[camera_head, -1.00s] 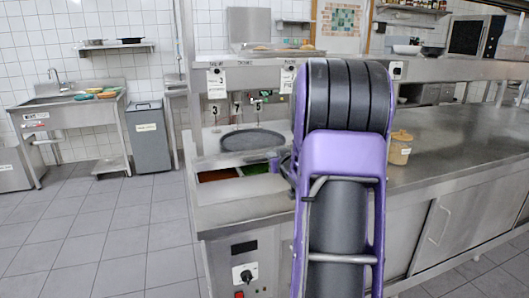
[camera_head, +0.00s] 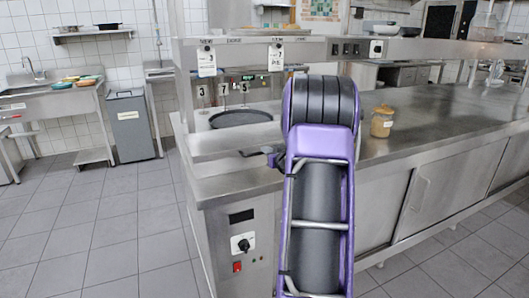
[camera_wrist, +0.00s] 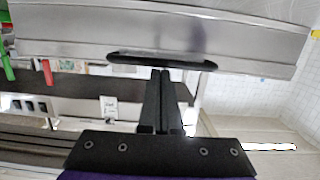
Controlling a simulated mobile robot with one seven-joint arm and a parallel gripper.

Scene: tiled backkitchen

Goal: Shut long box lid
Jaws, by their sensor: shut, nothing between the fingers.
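The steel lid (camera_head: 225,143) of the long box shows at the near left end of the counter. It hides the box's compartments; I cannot tell whether it lies fully down. In the wrist view the steel lid panel (camera_wrist: 60,38) fills the upper part, with a long black handle (camera_wrist: 162,61) along its lower edge. My gripper (camera_wrist: 165,74) is shut and empty, its tips right at the middle of the handle; I cannot tell if they touch.
A round dark pan (camera_head: 240,119) sits behind the lid. A glass jar (camera_head: 382,121) stands on the steel counter (camera_head: 440,125) to the right. A shelf with hanging tags (camera_head: 207,60) runs above. A grey bin (camera_head: 132,125) stands left, with open tiled floor between.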

